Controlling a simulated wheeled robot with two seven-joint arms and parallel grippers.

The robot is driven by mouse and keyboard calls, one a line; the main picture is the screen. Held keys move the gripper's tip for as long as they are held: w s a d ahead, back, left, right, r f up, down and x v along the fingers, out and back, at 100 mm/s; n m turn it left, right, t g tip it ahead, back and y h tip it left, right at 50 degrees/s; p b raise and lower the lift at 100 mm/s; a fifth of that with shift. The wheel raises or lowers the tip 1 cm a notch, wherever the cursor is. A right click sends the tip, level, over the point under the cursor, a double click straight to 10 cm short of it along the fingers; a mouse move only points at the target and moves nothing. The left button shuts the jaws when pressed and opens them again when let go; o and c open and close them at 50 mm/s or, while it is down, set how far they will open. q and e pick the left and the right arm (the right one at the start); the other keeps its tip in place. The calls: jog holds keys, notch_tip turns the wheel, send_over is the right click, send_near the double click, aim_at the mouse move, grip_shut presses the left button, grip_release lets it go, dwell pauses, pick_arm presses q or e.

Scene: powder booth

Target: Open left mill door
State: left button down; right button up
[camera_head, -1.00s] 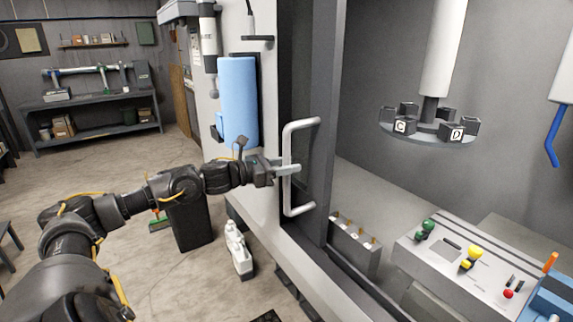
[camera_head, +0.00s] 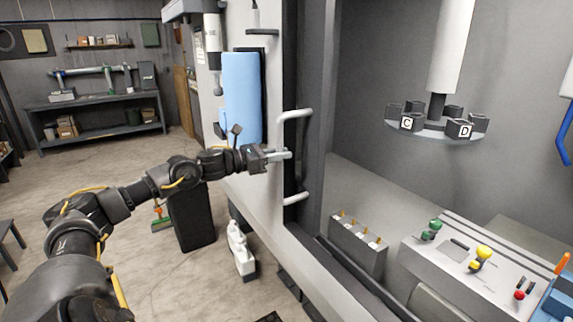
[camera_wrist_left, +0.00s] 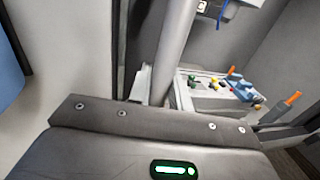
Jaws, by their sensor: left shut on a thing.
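The left mill door (camera_head: 315,130) is a tall dark-framed panel at the left edge of the machine opening. Its pale grey handle (camera_head: 296,114) is an upright D-shaped bar. My left gripper (camera_head: 283,155) is shut on the middle of this handle and hides part of it. In the left wrist view the handle (camera_wrist_left: 176,40) rises as a thick grey bar just beyond the dark gripper body; the fingertips are hidden there. My right gripper is in neither view.
Inside the machine hang a tool carousel (camera_head: 435,130) with lettered blocks and a grey spindle.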

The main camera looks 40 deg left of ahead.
pick_arm(q)
jog(key=shift+d+f, duration=0.1)
jog(key=shift+d, duration=0.1)
jog(key=c, duration=1.6)
grip_release()
jog(key=shift+s+d, duration=0.1)
jog(key=shift+d, duration=0.1)
jog(key=shift+o, duration=1.3)
jog(key=shift+d+r, duration=0.2)
jog(key=b+v, duration=0.8)
jog(key=v, duration=0.3)
jog(key=shift+a+b, duration=0.2)
jog(key=shift+b, duration=0.1)
jog(key=shift+f, duration=0.1)
